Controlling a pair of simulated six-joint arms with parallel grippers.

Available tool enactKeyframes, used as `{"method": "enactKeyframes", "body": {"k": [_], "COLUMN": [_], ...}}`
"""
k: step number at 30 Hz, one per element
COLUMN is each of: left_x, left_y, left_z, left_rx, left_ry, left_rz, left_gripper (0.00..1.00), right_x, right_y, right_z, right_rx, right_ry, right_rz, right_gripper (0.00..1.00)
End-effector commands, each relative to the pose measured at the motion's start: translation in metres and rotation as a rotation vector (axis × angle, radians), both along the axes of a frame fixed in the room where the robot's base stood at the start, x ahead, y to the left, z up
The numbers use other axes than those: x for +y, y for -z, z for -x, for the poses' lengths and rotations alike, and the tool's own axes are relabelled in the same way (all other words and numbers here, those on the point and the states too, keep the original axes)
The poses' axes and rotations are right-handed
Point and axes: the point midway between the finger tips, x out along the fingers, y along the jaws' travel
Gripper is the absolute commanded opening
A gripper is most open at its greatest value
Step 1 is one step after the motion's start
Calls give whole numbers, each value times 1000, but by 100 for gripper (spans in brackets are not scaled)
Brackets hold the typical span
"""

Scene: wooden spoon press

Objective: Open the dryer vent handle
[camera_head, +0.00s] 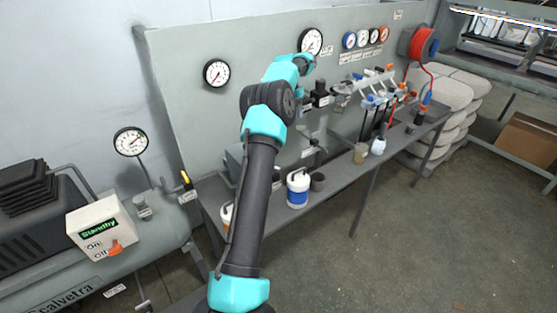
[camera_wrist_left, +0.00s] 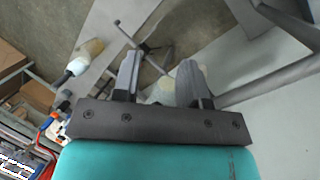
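A single teal and black arm of mine reaches up from the bottom middle of the head view to the grey panel (camera_head: 185,110). Its gripper is hard to make out there, among dark fittings (camera_head: 320,95) on the panel. In the left wrist view my left gripper (camera_wrist_left: 160,72) has its two fingers well apart, with nothing held between them. A thin metal T-shaped rod (camera_wrist_left: 130,35) shows just beyond the fingertips, apart from them. I cannot tell for sure which part is the dryer vent handle. A small dark valve-like fitting (camera_head: 312,148) sits lower on the panel. My right gripper is not in view.
A narrow grey bench (camera_head: 335,185) runs below the panel. A red hose reel (camera_head: 423,44) is at the right. The floor (camera_head: 440,230) in front is clear.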

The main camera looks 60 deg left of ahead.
Motion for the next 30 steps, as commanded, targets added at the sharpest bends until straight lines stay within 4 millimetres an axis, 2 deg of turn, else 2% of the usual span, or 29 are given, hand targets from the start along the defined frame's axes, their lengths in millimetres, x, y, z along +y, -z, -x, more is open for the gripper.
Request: {"method": "enactKeyframes", "body": {"k": [3,8,12,16,19,23,26,30], "left_x": [-12,-27,-33,-31,-26,-14,-5,7], "left_y": [4,0,-13,-27,-37,-47,-50,-48], "left_z": [-30,-73,-106,-127,-137,-141,-137,-122], "left_rx": [-197,-480,-706,-883,-988,-1081,-1113,-1095], "left_ry": [-1,-48,-139,-263,-380,-553,-701,-913], "left_rz": [27,41,27,-14,-57,-134,-203,-308], "left_gripper": [39,39,39,39,39,39,39,39], "right_x": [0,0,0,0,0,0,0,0], "right_y": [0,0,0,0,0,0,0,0], "right_z": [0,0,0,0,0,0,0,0], "right_rx": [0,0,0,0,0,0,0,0], "right_ry": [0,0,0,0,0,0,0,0], "right_rz": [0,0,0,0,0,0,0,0], "right_gripper": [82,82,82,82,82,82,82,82]}}
